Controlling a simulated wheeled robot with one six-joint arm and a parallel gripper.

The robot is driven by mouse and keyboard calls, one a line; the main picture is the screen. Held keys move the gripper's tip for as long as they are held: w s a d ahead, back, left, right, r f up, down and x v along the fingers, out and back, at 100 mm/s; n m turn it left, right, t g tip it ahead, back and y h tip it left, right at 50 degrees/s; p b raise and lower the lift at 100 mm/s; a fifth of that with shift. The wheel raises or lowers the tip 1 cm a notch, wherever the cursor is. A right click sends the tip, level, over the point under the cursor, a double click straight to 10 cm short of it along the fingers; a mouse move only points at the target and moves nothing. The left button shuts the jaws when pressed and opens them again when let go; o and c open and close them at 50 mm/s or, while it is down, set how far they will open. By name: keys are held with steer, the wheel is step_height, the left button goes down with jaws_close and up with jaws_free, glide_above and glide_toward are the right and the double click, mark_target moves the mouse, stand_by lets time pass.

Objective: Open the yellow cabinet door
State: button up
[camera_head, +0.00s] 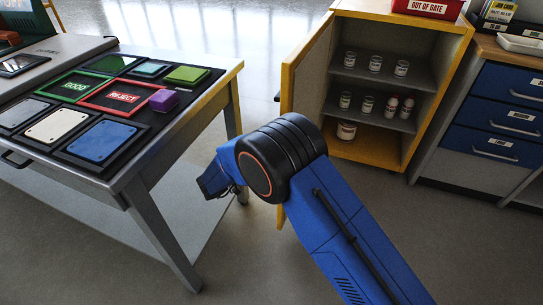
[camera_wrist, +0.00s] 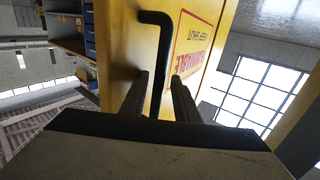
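The yellow cabinet (camera_head: 455,50) stands at the back right in the head view. Its door (camera_head: 305,75) is swung wide open to the left, with its lower part hidden behind my arm. In the wrist view the door's yellow outer face (camera_wrist: 200,50) fills the middle, with a red-lettered label. A black bar handle (camera_wrist: 158,65) runs down the door between the two fingers of my gripper (camera_wrist: 160,98). The fingers are apart, with gaps showing beside the handle. In the head view my arm hides the fingers and handle.
Several jars and bottles (camera_head: 375,64) stand on the cabinet's grey shelves. A red bin (camera_head: 428,7) sits on top. A blue-drawer unit (camera_head: 500,115) stands to the right. A table with coloured pads (camera_head: 180,125) is at the left. Floor shows between table and cabinet.

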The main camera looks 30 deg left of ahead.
steer(key=shift+s, duration=0.15)
steer(key=v, duration=1.2)
steer(key=shift+a+f, duration=0.1)
stand_by(0.5)
